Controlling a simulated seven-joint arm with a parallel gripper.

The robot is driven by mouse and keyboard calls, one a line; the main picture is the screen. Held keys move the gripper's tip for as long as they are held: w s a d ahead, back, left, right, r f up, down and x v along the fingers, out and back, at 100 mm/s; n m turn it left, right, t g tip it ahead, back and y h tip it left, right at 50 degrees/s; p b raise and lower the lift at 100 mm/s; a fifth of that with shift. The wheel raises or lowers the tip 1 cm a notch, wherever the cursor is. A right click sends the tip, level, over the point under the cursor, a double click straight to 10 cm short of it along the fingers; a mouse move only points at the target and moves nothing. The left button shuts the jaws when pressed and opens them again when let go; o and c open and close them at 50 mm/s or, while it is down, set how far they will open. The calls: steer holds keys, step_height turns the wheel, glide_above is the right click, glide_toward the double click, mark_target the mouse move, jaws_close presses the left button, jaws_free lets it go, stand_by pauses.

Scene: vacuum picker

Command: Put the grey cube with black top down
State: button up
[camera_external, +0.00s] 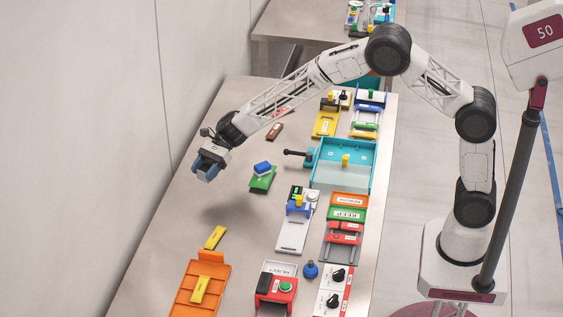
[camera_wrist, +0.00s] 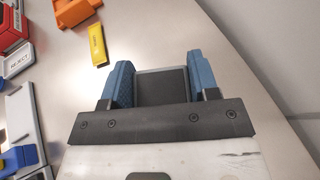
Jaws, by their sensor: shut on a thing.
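My gripper (camera_external: 207,172) is at the left of the table, held above its surface. In the wrist view my gripper (camera_wrist: 161,83) has its two blue fingers closed on the grey cube with black top (camera_wrist: 163,86). The cube sits between the fingers, with a dark face and a lighter grey edge showing. In the external view the cube is mostly hidden by the fingers. A shadow lies on the bare table (camera_external: 190,225) below and to the right of my gripper, so the cube is apart from the surface.
A yellow block (camera_external: 215,237) lies near an orange tray (camera_external: 188,275) at the front. A green block with a blue top (camera_external: 262,178) stands right of my gripper. Several devices, including a teal box (camera_external: 325,178) and a red button unit (camera_external: 276,287), fill the right side. The table's left side is clear.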

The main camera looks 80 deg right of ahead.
mark_target(205, 179)
steer(key=shift+f, duration=1.85)
steer(key=shift+f, duration=1.85)
steer(key=shift+f, duration=0.2)
steer(key=o, duration=0.9)
steer(key=shift+r, duration=0.15)
steer(key=shift+d+r, duration=0.1)
steer(key=shift+d, duration=0.05)
steer(key=v, duration=1.1)
steer(key=shift+s+d+r, duration=0.1)
steer(key=shift+s+d, duration=0.15)
steer(key=shift+d, duration=0.05)
